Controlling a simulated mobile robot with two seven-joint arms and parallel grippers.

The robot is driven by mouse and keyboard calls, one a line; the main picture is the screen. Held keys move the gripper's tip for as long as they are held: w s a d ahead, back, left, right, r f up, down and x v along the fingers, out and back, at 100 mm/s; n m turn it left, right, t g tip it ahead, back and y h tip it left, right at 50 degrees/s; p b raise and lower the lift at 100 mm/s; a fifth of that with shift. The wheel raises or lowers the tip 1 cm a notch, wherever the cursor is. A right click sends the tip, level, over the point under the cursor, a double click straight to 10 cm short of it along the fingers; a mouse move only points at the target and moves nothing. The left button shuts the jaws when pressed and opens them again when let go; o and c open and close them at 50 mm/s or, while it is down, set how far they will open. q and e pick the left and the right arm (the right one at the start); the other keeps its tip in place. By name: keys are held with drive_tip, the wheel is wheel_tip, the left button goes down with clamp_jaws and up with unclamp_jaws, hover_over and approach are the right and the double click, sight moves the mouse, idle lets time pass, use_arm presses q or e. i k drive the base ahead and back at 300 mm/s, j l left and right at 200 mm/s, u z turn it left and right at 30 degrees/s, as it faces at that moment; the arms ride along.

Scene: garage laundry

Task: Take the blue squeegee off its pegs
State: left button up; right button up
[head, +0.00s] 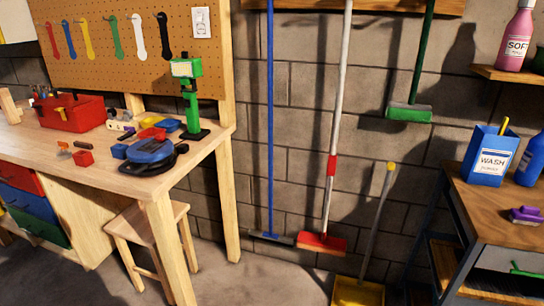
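The blue squeegee (270,120) hangs upright against the block wall in the head view, left of a red-headed broom. Its long blue handle runs up past the top edge of the picture. Its dark, narrow head (270,238) is at the bottom, close to the broom's red head. A wooden rail (390,5) shows at the top edge; the pegs that hold the squeegee are not visible. Neither of my grippers is in view.
The red broom (321,243), a green brush (409,112) and a yellow dustpan (357,291) are to the squeegee's right. A wooden workbench (115,165) with a stool (152,223) stands left, a side table (497,205) right. Some floor (240,283) is bare between them.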

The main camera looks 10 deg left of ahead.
sight(265, 236)
drive_tip(key=i+l, duration=0.1)
drive_tip(key=i, duration=0.5)
drive_tip(key=i+l, duration=0.1)
drive_tip(key=i, duration=0.5)
